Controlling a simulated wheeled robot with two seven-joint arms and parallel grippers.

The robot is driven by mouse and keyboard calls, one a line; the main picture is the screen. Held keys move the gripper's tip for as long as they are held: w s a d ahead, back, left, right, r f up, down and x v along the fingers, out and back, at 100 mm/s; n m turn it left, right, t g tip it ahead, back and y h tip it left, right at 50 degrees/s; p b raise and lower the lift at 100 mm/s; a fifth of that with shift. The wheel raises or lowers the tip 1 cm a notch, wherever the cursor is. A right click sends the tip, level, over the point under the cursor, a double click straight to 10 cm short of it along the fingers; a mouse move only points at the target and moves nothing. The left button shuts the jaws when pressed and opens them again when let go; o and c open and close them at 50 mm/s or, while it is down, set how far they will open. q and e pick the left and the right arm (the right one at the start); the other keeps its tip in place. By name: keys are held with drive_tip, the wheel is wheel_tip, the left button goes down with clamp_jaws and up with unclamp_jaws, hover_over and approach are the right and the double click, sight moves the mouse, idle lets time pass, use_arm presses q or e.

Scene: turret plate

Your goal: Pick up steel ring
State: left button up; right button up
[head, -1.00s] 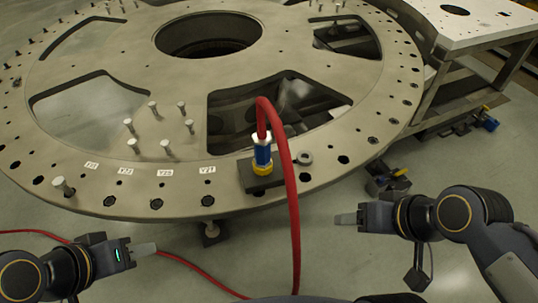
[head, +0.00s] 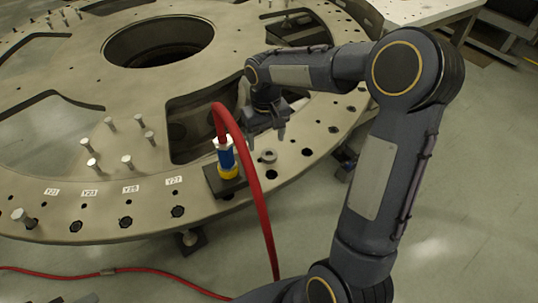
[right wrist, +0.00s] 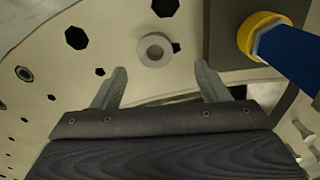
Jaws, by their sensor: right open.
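The steel ring (head: 268,151) is a small grey washer lying on the turret plate (head: 300,165), just right of the black block with the blue tool. My right gripper (head: 266,136) points down just behind the ring, apart from it. In the right wrist view the ring (right wrist: 143,50) lies flat ahead of the fingertips, roughly between their lines. The right gripper (right wrist: 161,70) is open, with nothing between its fingers.
A blue tool (head: 226,158) with a yellow collar stands on a black block (head: 226,184), close left of the ring. Its red hose (head: 258,190) arches down in front. Several upright pins (head: 92,163) and a large cutout (head: 190,130) lie further left.

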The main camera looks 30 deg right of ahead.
sight(269, 150)
drive_tip(key=f, duration=0.5)
drive_tip(key=shift+s+d+f, duration=0.15)
drive_tip(key=shift+s+d, duration=0.1)
drive_tip(key=shift+d, duration=0.05)
drive_tip(key=shift+c, duration=0.2)
drive_tip(key=c, duration=1.1)
drive_tip(key=shift+c, duration=0.2)
